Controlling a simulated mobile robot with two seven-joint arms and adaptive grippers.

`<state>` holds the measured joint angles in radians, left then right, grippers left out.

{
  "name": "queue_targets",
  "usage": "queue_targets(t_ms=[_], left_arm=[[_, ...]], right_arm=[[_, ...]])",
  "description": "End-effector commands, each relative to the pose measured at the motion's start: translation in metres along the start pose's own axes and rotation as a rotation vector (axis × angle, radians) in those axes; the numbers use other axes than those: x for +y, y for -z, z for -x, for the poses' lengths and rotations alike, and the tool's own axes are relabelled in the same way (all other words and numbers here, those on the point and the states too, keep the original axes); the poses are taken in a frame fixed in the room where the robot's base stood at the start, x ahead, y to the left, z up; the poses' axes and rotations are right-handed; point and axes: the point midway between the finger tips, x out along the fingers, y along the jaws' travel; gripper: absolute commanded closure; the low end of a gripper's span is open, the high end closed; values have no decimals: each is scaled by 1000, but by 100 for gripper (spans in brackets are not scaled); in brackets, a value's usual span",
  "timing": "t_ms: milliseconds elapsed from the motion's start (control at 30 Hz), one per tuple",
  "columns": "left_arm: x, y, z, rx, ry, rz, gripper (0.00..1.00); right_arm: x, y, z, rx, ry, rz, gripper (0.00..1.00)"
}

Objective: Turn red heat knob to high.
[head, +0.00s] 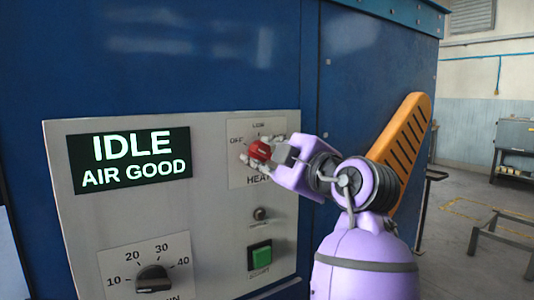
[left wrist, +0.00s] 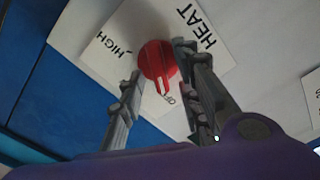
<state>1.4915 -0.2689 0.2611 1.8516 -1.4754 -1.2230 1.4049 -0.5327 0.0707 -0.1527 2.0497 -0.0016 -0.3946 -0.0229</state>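The red heat knob (head: 260,150) sits on a white label plate marked OFF, LOW and HEAT in the head view. The knob also shows in the left wrist view (left wrist: 157,62), with the word HIGH to its left and HEAT to its upper right. My left gripper (head: 266,157) is at the knob, with one finger on each side of it. In the left wrist view the left gripper's fingers (left wrist: 158,66) are spread apart, with the knob just between and beyond the tips. Whether they touch it is unclear. In the head view HIGH is hidden by the gripper.
The grey panel (head: 80,215) carries a display (head: 129,160) reading IDLE, AIR GOOD. A black dial (head: 153,279), a small knob (head: 260,213) and a green button (head: 260,256) lie below. An orange slotted part (head: 408,130) stands at the blue cabinet's right side.

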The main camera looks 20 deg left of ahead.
Motion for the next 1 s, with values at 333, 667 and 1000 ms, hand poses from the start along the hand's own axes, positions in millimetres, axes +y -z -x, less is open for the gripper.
queue_targets(t_ms=[333, 667, 1000], left_arm=[[0, 0, 0, 0, 0, -1, 99], [0, 0, 0, 0, 0, -15, 100], [4, 2, 0, 1, 0, -184, 100]], right_arm=[[0, 2, 0, 3, -1, 0, 60], [1, 8, 2, 12, -1, 0, 60], [2, 20, 11, 24, -3, 0, 60]])
